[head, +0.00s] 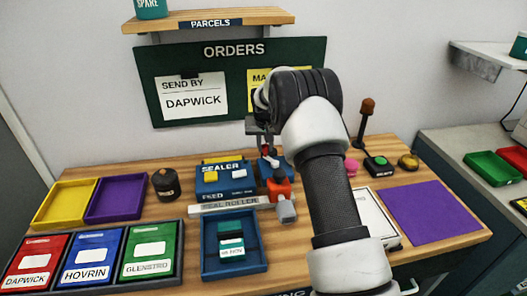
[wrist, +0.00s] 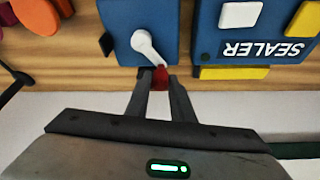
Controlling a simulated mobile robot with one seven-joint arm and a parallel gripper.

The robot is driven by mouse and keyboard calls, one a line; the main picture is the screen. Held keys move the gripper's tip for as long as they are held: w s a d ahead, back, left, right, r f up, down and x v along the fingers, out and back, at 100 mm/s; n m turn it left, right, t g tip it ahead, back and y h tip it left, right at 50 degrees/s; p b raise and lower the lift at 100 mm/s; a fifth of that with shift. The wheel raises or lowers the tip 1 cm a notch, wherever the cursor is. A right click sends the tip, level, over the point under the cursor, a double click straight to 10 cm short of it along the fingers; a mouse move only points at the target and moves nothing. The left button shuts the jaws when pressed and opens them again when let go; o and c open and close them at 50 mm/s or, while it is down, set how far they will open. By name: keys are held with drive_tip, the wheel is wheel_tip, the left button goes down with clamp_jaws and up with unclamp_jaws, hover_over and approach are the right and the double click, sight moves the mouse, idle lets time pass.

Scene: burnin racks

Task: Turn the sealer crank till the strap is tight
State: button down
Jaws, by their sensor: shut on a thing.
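The blue sealer (head: 222,180) stands at the middle of the wooden bench, and part of it shows upside down in the wrist view (wrist: 258,22). A smaller blue housing (wrist: 112,18) beside it carries the white crank arm (wrist: 147,46) with a red knob (wrist: 160,77) at its end. My gripper (wrist: 160,80) is shut on the red knob, one finger on each side. In the head view my arm partly covers the crank. I cannot make out the strap or how tight it is.
A grey seal roller bar (head: 222,206) and a blue tray (head: 208,262) with a teal parcel lie in front. Red, blue and green bins stand at front left. A green button (head: 379,161) and a purple mat (head: 432,212) are to the right.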

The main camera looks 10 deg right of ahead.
sight(266, 158)
drive_tip(key=m, duration=0.2)
drive_tip(key=d+m+h, duration=0.1)
drive_tip(key=w+d+m+h, duration=0.1)
drive_tip(key=m, duration=0.1)
drive_tip(key=shift+m+g, duration=0.3)
drive_tip(key=shift+g, duration=0.1)
drive_tip(key=m, duration=0.1)
drive_tip(key=d+m+g, duration=0.1)
drive_tip(key=m, duration=0.1)
drive_tip(key=shift+d+h+p, duration=0.25)
drive_tip(key=shift+h+p, duration=0.1)
drive_tip(key=shift+h, duration=0.05)
drive_tip(key=shift+s+d+m+g+h+p, duration=0.15)
drive_tip(key=shift+d+m+g+p, duration=0.15)
drive_tip(key=shift+m, duration=0.55)
drive_tip(key=shift+d+m+g+h+p, duration=0.15)
drive_tip(key=shift+d+m+g+p, duration=0.15)
drive_tip(key=shift+m, duration=0.55)
drive_tip(key=c, duration=1.5)
unclamp_jaws()
drive_tip(key=shift+c, duration=0.2)
drive_tip(key=v, duration=1.2)
drive_tip(key=shift+p, duration=0.3)
